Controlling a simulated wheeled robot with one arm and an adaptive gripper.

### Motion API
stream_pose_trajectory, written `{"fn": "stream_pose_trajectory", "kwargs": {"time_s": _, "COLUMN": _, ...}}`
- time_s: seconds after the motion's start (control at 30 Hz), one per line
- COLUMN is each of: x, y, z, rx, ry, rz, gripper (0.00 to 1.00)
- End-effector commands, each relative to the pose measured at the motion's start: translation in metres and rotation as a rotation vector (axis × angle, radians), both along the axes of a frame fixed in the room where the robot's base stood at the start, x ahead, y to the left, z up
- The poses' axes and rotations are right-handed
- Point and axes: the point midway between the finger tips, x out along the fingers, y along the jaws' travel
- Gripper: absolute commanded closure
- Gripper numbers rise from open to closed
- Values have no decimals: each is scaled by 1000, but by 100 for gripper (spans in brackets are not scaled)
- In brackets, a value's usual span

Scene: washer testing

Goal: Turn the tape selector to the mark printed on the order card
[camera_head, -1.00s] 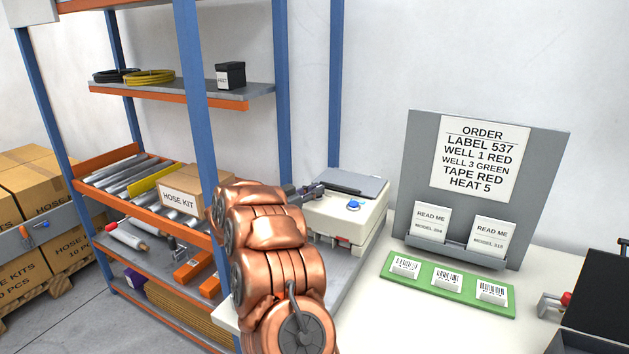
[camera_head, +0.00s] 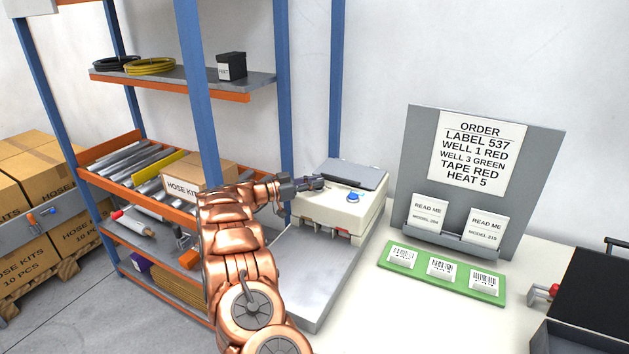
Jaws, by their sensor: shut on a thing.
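The order card (camera_head: 478,152) on the grey board reads TAPE RED, along with LABEL 537, WELL 1 RED, WELL 3 GREEN and HEAT 5. A cream machine (camera_head: 327,214) with a grey lid and a blue knob (camera_head: 353,197) on top stands on the bench. My gripper (camera_head: 318,183) is at the top left of this machine, left of the blue knob and apart from it. It is shut on what seems to be the tape selector, which the fingers hide. The selector's marks and pointer cannot be made out.
A grey plate (camera_head: 325,280) lies in front of the machine. A green strip (camera_head: 420,269) with barcode cards lies to the right, below the board (camera_head: 408,170). The shelf rack (camera_head: 196,90) stands close on the left. A black box (camera_head: 600,290) stands at the far right.

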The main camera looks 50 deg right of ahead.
Motion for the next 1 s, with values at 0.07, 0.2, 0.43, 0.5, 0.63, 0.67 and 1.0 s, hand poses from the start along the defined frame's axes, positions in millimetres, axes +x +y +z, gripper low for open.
{"fn": "stream_pose_trajectory", "kwargs": {"time_s": 0.07, "x": 1, "y": -1, "z": 2, "rx": -4, "ry": -1, "rz": -18, "gripper": 100}}
{"fn": "stream_pose_trajectory", "kwargs": {"time_s": 0.2, "x": 1, "y": -1, "z": 2, "rx": -4, "ry": -2, "rz": -47, "gripper": 100}}
{"fn": "stream_pose_trajectory", "kwargs": {"time_s": 0.43, "x": 1, "y": 0, "z": 1, "rx": -2, "ry": 0, "rz": -77, "gripper": 100}}
{"fn": "stream_pose_trajectory", "kwargs": {"time_s": 0.5, "x": 1, "y": 0, "z": 2, "rx": -2, "ry": -2, "rz": -83, "gripper": 100}}
{"fn": "stream_pose_trajectory", "kwargs": {"time_s": 0.63, "x": 1, "y": 0, "z": 1, "rx": -1, "ry": -3, "rz": -88, "gripper": 100}}
{"fn": "stream_pose_trajectory", "kwargs": {"time_s": 0.67, "x": 1, "y": 0, "z": 1, "rx": -1, "ry": -2, "rz": -89, "gripper": 100}}
{"fn": "stream_pose_trajectory", "kwargs": {"time_s": 1.0, "x": 1, "y": 0, "z": 1, "rx": 0, "ry": -1, "rz": -90, "gripper": 100}}
